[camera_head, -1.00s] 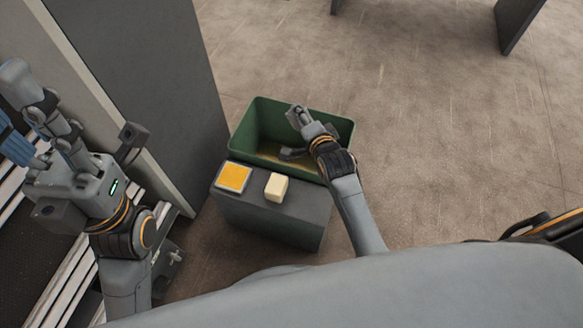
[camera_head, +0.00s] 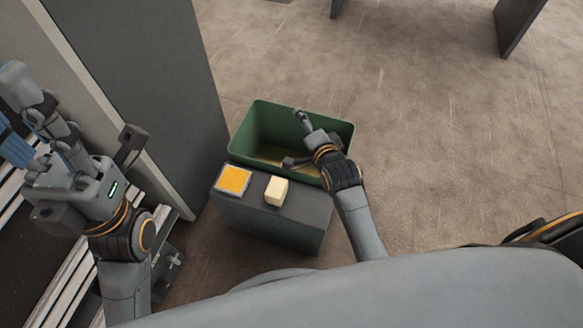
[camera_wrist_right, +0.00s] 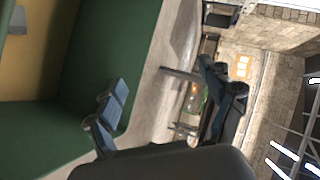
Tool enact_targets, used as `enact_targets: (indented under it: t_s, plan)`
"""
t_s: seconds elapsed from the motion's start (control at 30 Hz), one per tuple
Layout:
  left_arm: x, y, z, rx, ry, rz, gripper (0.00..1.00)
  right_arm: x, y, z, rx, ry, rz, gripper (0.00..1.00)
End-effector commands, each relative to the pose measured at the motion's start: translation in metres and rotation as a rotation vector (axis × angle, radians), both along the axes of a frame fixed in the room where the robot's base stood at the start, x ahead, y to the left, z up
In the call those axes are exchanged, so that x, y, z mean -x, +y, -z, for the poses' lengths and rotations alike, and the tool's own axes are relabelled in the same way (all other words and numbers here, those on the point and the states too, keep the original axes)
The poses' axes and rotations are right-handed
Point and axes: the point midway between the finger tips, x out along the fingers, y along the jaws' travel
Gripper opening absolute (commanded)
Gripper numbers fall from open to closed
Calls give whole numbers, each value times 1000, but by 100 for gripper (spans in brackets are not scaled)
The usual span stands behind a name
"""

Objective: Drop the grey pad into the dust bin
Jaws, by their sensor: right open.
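The green dust bin (camera_head: 247,128) stands open on the floor, with a yellowish bottom. Its green wall (camera_wrist_right: 110,55) fills the left of the right wrist view. A small grey piece, probably the grey pad (camera_wrist_right: 18,20), lies on the bin's bottom at that view's top left corner, partly cut off. I cannot make it out in the head view. My right gripper (camera_head: 296,138) is over the bin. In the wrist view its fingers (camera_wrist_right: 168,100) are wide apart with nothing between them. My left gripper (camera_head: 40,115) is at the far left, away from the bin; its jaws are unclear.
A dark grey stand (camera_head: 265,222) is against the bin's near side. On it are a yellow-orange square (camera_head: 233,179) in a pale frame and a cream block (camera_head: 276,190). A tall grey panel (camera_head: 165,80) rises left of the bin. Floor to the right is clear.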

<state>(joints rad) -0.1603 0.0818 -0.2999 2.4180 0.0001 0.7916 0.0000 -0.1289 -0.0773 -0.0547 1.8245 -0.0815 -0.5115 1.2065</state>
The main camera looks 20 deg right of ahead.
Motion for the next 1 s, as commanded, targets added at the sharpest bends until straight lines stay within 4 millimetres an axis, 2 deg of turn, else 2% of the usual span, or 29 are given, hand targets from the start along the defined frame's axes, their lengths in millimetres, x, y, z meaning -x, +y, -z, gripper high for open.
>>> enact_targets:
  t_s: [0.2, 0.4, 0.6, 1.0]
  plan:
    - [0, 0, 0, 0, 0, 0, 40, 46, -2, -17, -1, 2, 1, 82]
    - [0, 0, 0, 0, 0, 0, 40, 77, -3, -30, -2, 1, 1, 82]
    - [0, 0, 0, 0, 0, 0, 40, 88, -3, -35, 0, 0, 1, 82]
    - [0, 0, 0, 0, 0, 0, 40, 88, -3, -36, 0, -1, 1, 82]
